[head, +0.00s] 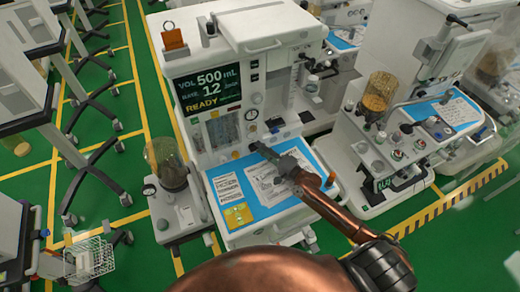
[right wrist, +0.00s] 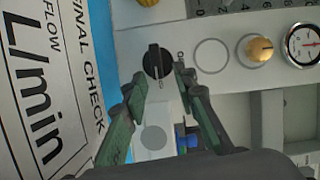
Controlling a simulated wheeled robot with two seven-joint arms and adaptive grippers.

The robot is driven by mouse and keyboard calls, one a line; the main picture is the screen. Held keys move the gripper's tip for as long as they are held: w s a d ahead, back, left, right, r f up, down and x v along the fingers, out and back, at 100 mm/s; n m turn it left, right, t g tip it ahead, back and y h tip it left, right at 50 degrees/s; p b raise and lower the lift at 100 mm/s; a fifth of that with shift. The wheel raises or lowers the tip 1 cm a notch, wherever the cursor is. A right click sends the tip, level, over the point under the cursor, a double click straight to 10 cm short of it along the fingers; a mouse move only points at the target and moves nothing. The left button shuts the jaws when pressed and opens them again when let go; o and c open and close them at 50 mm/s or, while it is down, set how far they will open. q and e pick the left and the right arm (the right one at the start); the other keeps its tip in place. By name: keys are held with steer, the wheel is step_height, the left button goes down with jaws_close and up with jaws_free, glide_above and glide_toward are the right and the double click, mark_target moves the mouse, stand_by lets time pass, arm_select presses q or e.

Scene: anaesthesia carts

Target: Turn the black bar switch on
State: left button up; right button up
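The black bar switch (right wrist: 157,62) is a round black knob with a raised bar on the white panel in the right wrist view. Its bar stands about upright in that picture, with small printed marks beside it. My right gripper (right wrist: 161,78) is open, with one fingertip on each side of the knob's lower part. I cannot tell whether the fingertips touch it. In the head view my right gripper (head: 258,149) reaches the front of the anaesthesia machine (head: 223,139), above the blue work surface. It hides the switch there. My left gripper is not in view.
The machine's display (head: 207,88) reads READY. A gauge (right wrist: 302,44) and a tan knob (right wrist: 259,49) sit right of the switch in the wrist view. Printed sheets (head: 266,180) lie on the blue surface below my gripper. A second machine (head: 370,150) stands to the right.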

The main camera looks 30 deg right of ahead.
steer(key=v, duration=1.1)
steer(key=shift+s+d, duration=0.2)
steer(key=shift+s, duration=0.15)
